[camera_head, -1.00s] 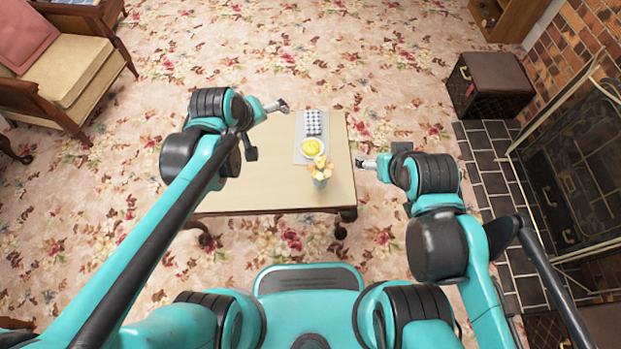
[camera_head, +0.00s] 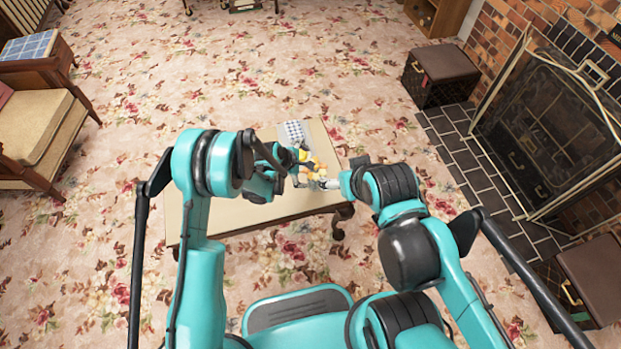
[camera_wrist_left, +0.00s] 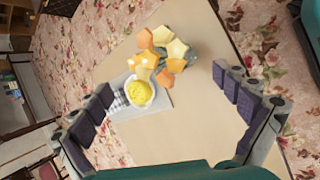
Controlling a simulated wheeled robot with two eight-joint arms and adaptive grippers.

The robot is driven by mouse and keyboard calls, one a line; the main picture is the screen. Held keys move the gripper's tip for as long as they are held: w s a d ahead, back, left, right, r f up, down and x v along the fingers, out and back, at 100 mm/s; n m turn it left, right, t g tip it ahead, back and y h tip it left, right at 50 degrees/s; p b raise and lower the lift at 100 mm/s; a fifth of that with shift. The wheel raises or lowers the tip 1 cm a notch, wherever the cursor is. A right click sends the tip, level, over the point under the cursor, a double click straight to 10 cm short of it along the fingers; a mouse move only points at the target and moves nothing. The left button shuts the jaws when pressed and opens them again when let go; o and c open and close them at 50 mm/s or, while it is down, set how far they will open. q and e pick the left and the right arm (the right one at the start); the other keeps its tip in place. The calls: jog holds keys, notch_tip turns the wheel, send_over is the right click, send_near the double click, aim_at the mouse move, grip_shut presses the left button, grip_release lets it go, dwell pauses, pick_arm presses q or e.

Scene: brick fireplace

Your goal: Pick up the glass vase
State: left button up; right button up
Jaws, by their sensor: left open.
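The glass vase (camera_wrist_left: 189,57) holds orange and yellow paper-like flowers (camera_wrist_left: 162,52) and stands on the low table (camera_head: 235,214). In the wrist view the flowers hide most of its glass. In the head view the flowers (camera_head: 319,165) show between my two grippers, and the vase is largely covered. My left gripper (camera_wrist_left: 170,97) is open and empty; its fingers are spread wide, with the vase beyond them. In the head view my left gripper (camera_head: 300,170) is just left of the flowers. My right gripper (camera_head: 325,183) is close at their right; its jaws are too small to judge.
A yellow-filled white bowl (camera_wrist_left: 140,91) and a checked cloth (camera_head: 293,132) lie on a grey mat (camera_wrist_left: 156,108) behind the vase. The table's left part is clear. A dark trunk (camera_head: 440,74) and the fireplace screen (camera_head: 540,110) stand to the right, an armchair (camera_head: 40,130) to the left.

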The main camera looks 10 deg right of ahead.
aim_at(315, 169)
pick_arm(q)
jog(key=b+x, duration=0.1)
jog(key=x, duration=0.2)
jog(key=b+x, duration=0.2)
jog(key=x, duration=0.3)
jog(key=shift+w+d+r+b, duration=0.1)
jog(key=shift+d+b, duration=0.05)
jog(key=shift+b, duration=0.2)
jog(key=shift+r, duration=0.15)
jog(key=c, duration=1.6)
